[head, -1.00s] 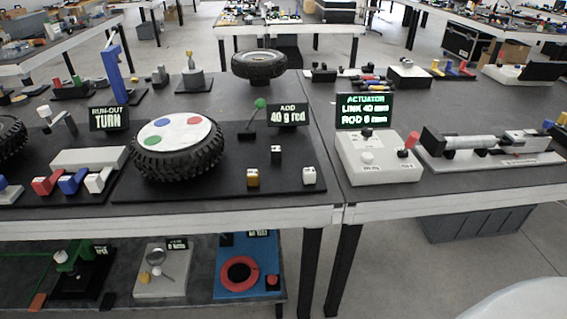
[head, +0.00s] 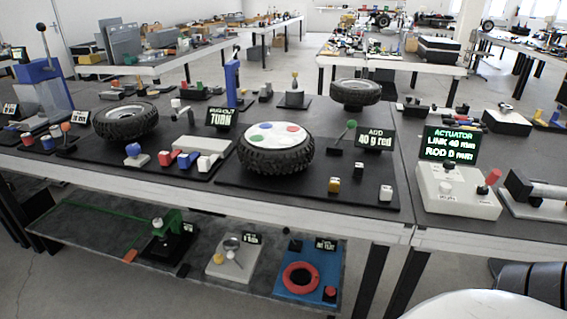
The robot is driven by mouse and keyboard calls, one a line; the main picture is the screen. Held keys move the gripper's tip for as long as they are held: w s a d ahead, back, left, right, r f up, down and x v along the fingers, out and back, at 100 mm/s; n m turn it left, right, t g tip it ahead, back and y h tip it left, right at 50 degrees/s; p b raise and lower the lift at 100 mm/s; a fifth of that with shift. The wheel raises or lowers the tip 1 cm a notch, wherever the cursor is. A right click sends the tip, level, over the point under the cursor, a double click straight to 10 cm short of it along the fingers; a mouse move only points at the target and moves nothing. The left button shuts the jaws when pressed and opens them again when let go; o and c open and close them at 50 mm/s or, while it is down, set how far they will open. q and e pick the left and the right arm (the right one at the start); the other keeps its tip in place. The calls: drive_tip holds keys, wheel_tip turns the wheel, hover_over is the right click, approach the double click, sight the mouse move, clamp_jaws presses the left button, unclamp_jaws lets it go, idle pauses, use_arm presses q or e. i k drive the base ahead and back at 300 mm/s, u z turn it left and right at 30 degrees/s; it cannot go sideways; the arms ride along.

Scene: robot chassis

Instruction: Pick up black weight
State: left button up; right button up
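A small black weight (head: 358,170) with a light top stands on the dark mat to the right of a tyre (head: 275,148) with coloured dots on its white face. A gold weight (head: 334,185) stands in front and to its left. A white weight (head: 386,193) stands in front and to its right, near the table's front edge. A sign (head: 375,140) reading "ADD 40 g red" stands behind them. Neither of my grippers shows in the head view.
A white actuator box (head: 455,195) with a red knob stands to the right on the adjoining table. Red, blue and white blocks (head: 185,160) sit left of the tyre. A lower shelf (head: 110,232) holds more devices. Open floor lies in front at lower left.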

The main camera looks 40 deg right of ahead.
sight(359, 168)
drive_tip(key=u, duration=0.3)
drive_tip(key=i, duration=0.85)
drive_tip(key=z, duration=1.85)
